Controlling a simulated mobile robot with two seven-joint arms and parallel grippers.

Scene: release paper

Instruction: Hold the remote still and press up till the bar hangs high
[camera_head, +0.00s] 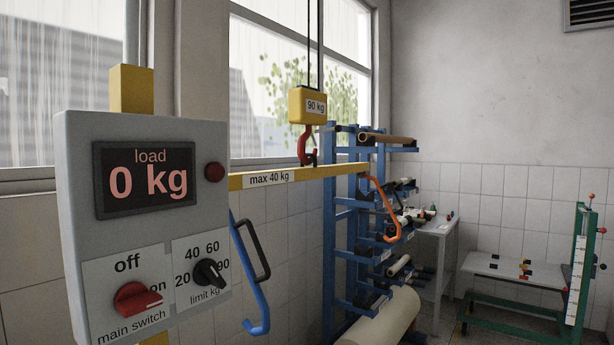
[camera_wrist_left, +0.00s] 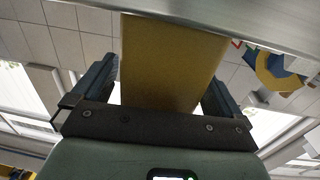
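The yellow bar (camera_head: 289,175), labelled "max 40 kg", hangs about level from a red hook (camera_head: 304,146) under a yellow hoist block (camera_head: 307,105) marked "90 kg". A blue hook (camera_head: 249,290) and an orange hook (camera_head: 383,208) hang from the bar. The grey control box (camera_head: 75,175) stands close at left; its display (camera_head: 147,180) reads "load 0 kg". My left gripper (camera_wrist_left: 160,85) shows only in the left wrist view, fingers apart, with a yellow block-like part (camera_wrist_left: 170,55) between or beyond them. I cannot identify the remote or its buttons. My right gripper is out of view.
The box carries a red main switch (camera_head: 137,299), a black limit knob (camera_head: 209,273) and a dark red lamp (camera_head: 215,172). A blue rack (camera_head: 334,200) with rolls stands behind the bar. A grey table (camera_head: 430,228) and a green frame (camera_head: 582,265) are at right.

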